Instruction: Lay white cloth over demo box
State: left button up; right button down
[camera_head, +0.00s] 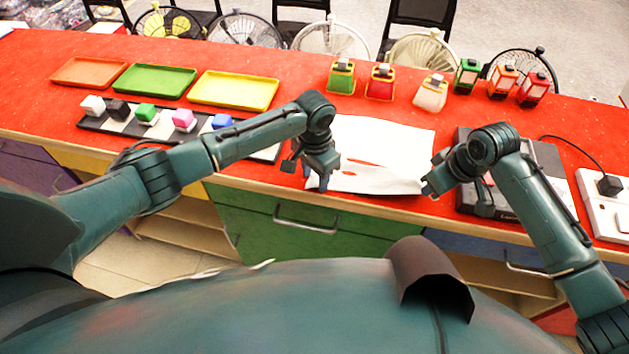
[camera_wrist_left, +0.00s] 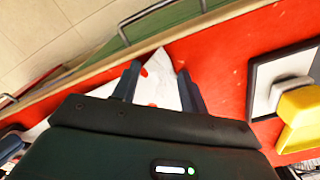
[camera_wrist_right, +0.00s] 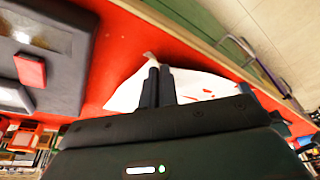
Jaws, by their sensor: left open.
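The white cloth (camera_head: 385,145) with red marks lies on the red counter, reaching its front edge. My left gripper (camera_head: 307,172) is open at the cloth's left front corner. In the left wrist view the cloth (camera_wrist_left: 160,88) shows between the spread fingers (camera_wrist_left: 158,82). My right gripper (camera_head: 430,187) is at the cloth's right front corner. In the right wrist view its fingers (camera_wrist_right: 158,80) are together, with a bit of cloth (camera_wrist_right: 205,86) at their tips. A dark box (camera_head: 548,165), likely the demo box, lies right of the cloth, partly hidden by my right arm.
Orange (camera_head: 90,72), green (camera_head: 155,80) and yellow (camera_head: 235,90) trays lie at the back left, behind a board with several coloured blocks. Several small lanterns (camera_head: 380,85) stand along the back. A white power strip (camera_head: 600,200) lies at the right.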

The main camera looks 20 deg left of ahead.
pick_arm(q)
jog(key=shift+s+a+f, duration=0.15)
jog(key=shift+a+f, duration=0.1)
grip_shut()
dwell(0.6)
jog(key=shift+r, duration=2.65)
